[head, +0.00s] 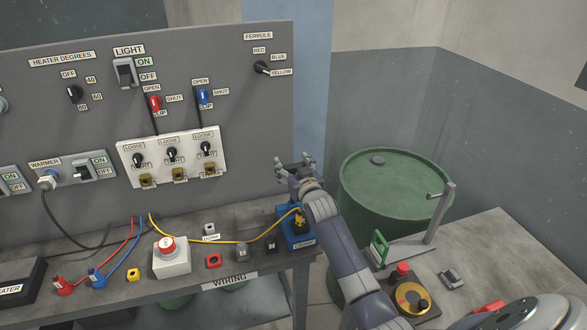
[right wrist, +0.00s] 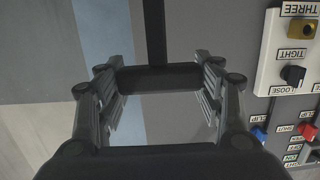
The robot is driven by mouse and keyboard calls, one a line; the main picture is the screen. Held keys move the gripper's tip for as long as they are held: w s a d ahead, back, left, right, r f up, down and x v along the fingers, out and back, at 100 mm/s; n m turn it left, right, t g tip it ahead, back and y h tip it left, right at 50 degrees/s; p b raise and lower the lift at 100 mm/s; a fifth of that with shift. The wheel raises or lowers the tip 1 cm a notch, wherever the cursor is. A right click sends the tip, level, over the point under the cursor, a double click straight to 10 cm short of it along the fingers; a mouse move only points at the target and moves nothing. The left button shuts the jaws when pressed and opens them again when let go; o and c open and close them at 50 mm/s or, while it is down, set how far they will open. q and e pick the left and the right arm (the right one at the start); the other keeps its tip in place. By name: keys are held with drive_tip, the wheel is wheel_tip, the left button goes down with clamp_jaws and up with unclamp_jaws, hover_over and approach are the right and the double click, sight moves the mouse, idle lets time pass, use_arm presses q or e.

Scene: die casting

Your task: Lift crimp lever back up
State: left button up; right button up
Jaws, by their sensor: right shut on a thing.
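The blue crimp tool (head: 297,240), labelled CRIMP, sits at the right end of the wiring bench. A yellow wire (head: 262,235) runs to the dark and yellow part on its top. My right gripper (head: 301,166) is above the crimp tool, in front of the panel's right edge. In the right wrist view, the fingers of the right gripper (right wrist: 158,88) are on either side of a black crossbar on a dark stem, the crimp lever handle (right wrist: 155,77), and hold it. In the head view my gripper and arm hide the lever. My left gripper is out of view.
The grey panel (head: 262,120) with switches and knobs stands behind the bench (head: 225,290). A red button box (head: 170,257), several small blocks and plugs lie left of the crimp tool. A green drum (head: 395,190) and another table (head: 490,245) stand right.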

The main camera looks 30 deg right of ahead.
drive_tip(key=shift+w+r, duration=0.1)
drive_tip(key=shift+r, duration=0.4)
drive_tip(key=o, duration=1.3)
drive_tip(key=shift+o, duration=1)
drive_tip(key=shift+f, duration=0.25)
drive_tip(key=shift+f, duration=0.1)
drive_tip(key=shift+s+a, duration=0.15)
drive_tip(key=shift+s, duration=0.35)
drive_tip(key=v, duration=1.1)
